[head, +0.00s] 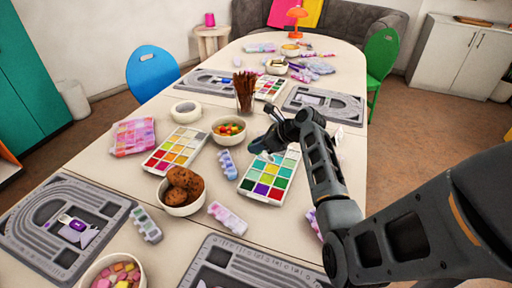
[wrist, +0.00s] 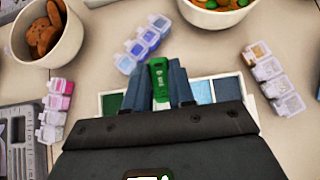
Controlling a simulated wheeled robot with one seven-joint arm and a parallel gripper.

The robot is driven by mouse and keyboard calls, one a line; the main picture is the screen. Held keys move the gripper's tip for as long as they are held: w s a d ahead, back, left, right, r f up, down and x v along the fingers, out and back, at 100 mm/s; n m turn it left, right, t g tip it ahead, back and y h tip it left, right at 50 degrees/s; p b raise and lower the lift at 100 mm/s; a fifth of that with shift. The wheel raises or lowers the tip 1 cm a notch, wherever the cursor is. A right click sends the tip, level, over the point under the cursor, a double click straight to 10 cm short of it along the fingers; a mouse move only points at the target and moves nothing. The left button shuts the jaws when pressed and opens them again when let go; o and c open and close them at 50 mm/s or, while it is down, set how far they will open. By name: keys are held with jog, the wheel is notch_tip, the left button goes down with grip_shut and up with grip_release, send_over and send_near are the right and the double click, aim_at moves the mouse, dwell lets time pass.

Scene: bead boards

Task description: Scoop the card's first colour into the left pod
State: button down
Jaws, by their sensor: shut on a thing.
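My gripper (wrist: 160,92) is shut on a small green piece (wrist: 159,72) with pale lettering, held upright between the two fingers. In the head view my gripper (head: 268,148) is over the upper left part of a white colour tray (head: 243,186) of green, blue and purple cells. The same tray (wrist: 102,104) shows behind the fingers in the wrist view, mostly hidden by my gripper. A grey bead board (head: 30,253) at the left bears a purple and white piece (head: 77,224). I cannot make out the card or tell which pod is the left one.
A bowl of cookies (head: 178,209), a bowl of coloured pieces (head: 228,139) and a second colour tray (head: 157,166) stand left of my gripper. Clear lidded strips, one blue (head: 227,163), lie between them. A brown pencil cup (head: 245,105) stands beyond.

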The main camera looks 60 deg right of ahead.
aim_at(264, 154)
jog(key=shift+s+f+t+b, duration=0.4)
jog(key=shift+f+t+b, duration=0.3)
jog(key=shift+b, duration=1.35)
jog(key=shift+f, duration=0.15)
jog(key=shift+s+f, duration=0.15)
jog(key=shift+f, duration=0.4)
jog(key=shift+s+f, duration=0.15)
jog(key=shift+f, duration=0.35)
jog(key=shift+s+d, duration=0.1)
jog(key=shift+s, duration=0.05)
